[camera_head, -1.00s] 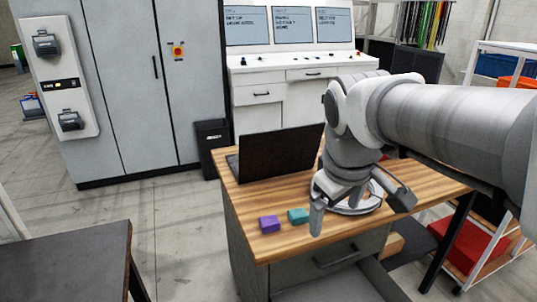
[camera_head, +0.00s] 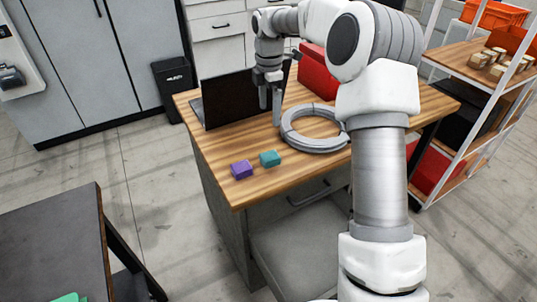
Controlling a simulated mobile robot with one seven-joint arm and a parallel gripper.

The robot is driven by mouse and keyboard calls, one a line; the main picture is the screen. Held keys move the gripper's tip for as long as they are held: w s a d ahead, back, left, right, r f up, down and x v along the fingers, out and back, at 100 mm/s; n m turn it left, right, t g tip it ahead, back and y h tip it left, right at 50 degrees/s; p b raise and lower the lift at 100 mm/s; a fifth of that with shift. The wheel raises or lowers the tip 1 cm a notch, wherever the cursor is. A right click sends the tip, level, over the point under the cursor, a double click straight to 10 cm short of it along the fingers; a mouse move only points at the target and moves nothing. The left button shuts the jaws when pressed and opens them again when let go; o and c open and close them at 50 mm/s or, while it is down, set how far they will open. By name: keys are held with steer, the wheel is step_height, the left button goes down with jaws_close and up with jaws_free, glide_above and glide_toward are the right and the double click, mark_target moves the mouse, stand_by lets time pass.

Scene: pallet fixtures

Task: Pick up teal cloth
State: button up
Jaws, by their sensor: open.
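The teal cloth (camera_head: 270,158), a small folded, block-like piece, lies on the wooden desk (camera_head: 215,178) near its front edge. A similar purple cloth (camera_head: 242,169) lies just left of it, with a small gap between them. My gripper (camera_head: 270,106) is open and empty, pointing down above the desk. It is behind the teal cloth in the picture, beside the laptop, and apart from the cloth. Nothing covers the teal cloth.
A dark laptop (camera_head: 230,98) stands open left of my gripper. A grey ring (camera_head: 315,144) lies right of the teal cloth. A red box (camera_head: 318,78) stands behind. A dark table (camera_head: 60,240) is at lower left, with a green thing (camera_head: 70,298) at its cut-off edge.

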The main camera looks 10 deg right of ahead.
mark_target(270, 155)
step_height(270, 155, down, 18)
steer(key=shift+w+d+r, duration=0.1)
steer(key=shift+w+d, duration=0.05)
stand_by(0.5)
steer(key=c, duration=1.4)
steer(key=shift+r, duration=0.1)
steer(key=shift+c, duration=0.2)
steer(key=shift+r, duration=0.25)
steer(key=r, duration=0.4)
steer(key=shift+d, duration=0.4)
steer(key=s+d+r, duration=0.5)
steer(key=d+r, duration=0.1)
steer(key=d, duration=0.3)
steer(key=shift+s+d+b, duration=0.2)
steer(key=shift+s+b, duration=0.1)
steer(key=shift+r, duration=0.1)
